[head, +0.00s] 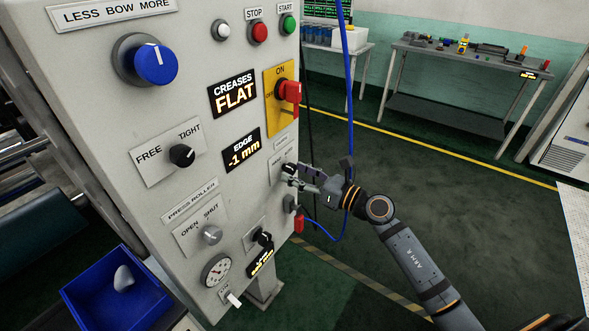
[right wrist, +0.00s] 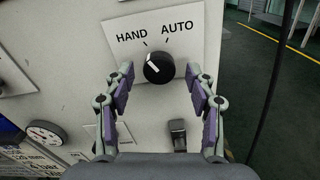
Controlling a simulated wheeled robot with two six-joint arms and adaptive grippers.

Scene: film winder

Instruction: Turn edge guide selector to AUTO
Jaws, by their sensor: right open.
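The edge guide selector is a round black knob (right wrist: 158,67) on a pale square plate marked HAND and AUTO. Its white pointer line points up and left, towards HAND. In the head view the selector (head: 289,168) is at the right edge of the grey panel, partly hidden by my right gripper (head: 302,178). In the right wrist view my right gripper (right wrist: 160,76) is open, one finger on each side of the knob. Gaps show between the fingers and the knob; how far the fingertips are from the panel is hard to tell. My left gripper is not in view.
A yellow plate with a red switch (head: 290,92) and an EDGE -1 mm display (head: 242,150) are near the selector. A black toggle (right wrist: 177,135) sits below it. A blue cable (head: 348,80) hangs close behind my right gripper. Open floor lies to the right.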

